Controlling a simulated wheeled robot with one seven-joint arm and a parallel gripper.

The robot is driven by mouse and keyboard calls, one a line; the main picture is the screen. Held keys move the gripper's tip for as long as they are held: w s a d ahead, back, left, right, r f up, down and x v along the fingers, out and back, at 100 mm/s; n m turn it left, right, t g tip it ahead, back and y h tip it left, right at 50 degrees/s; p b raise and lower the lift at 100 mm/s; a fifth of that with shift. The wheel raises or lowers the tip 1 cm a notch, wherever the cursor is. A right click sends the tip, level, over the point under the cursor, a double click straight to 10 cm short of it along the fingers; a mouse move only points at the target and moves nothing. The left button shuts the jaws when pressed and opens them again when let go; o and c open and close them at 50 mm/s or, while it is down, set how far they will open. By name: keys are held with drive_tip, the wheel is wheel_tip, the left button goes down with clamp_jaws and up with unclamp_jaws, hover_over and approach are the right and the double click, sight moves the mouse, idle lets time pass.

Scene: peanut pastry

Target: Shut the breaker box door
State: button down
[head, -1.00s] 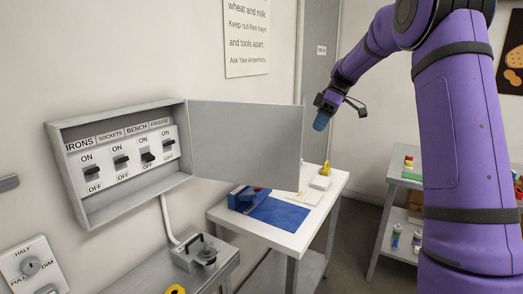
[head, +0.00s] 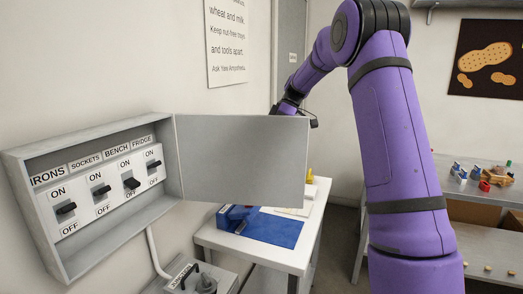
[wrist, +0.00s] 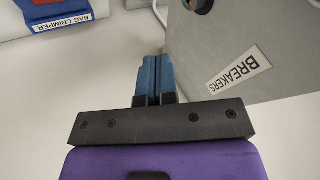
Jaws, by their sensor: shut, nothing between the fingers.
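The grey breaker box (head: 118,236) is on the left wall, with a row of black switches inside. Its door (head: 243,160) is hinged on the box's right side and stands wide open. In the head view my wrist is at the door's top right, and the fingers are hidden behind the door. In the wrist view my gripper (wrist: 151,62) has its blue fingers shut together and empty. The door's outer face (wrist: 205,55), with a BREAKERS label (wrist: 239,65) and a dark round fitting (wrist: 201,5), is just right of the fingers. I cannot tell whether they touch.
A white table (head: 213,236) stands below the door, with a blue mat (head: 275,229) and a blue bag crimper on it; the crimper (wrist: 62,20) also shows in the wrist view. A sign (head: 226,42) hangs on the wall behind. A shelf (head: 480,213) stands at the right.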

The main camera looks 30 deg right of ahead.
sight(254, 160)
drive_tip(key=s+a+f, duration=0.4)
drive_tip(key=a+f, duration=0.3)
drive_tip(key=shift+s+a+f, duration=0.2)
drive_tip(key=shift+s+a, duration=0.1)
drive_tip(key=shift+a, duration=0.1)
drive_tip(key=shift+a, duration=0.1)
